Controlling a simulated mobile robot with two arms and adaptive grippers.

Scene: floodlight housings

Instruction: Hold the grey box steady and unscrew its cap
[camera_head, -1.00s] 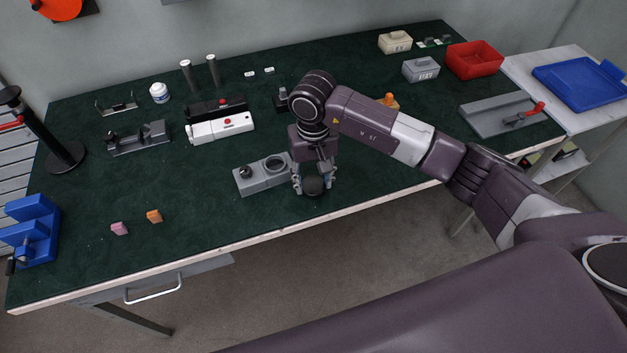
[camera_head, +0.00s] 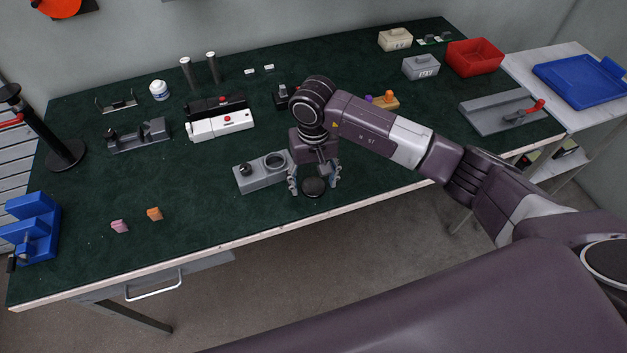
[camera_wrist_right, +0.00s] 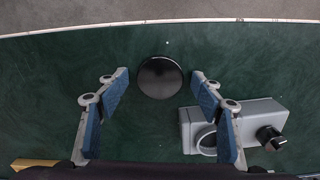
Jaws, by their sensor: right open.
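The grey box (camera_head: 264,180) stands near the front edge of the green table, with a round open ring and a small black knob on top. It also shows at the right of the right wrist view (camera_wrist_right: 253,112), partly behind a finger. A round black cap (camera_head: 314,188) lies on the table to the right of the box, apart from it. My right gripper (camera_head: 315,181) is open over the cap, one finger on each side. In the right wrist view, the cap (camera_wrist_right: 160,77) sits between the blue-padded fingertips with gaps on both sides. My left gripper is not in view.
White (camera_head: 222,127) and black housings stand behind the box. A red bin (camera_head: 474,59) is at the back right. The table left of the box is largely clear.

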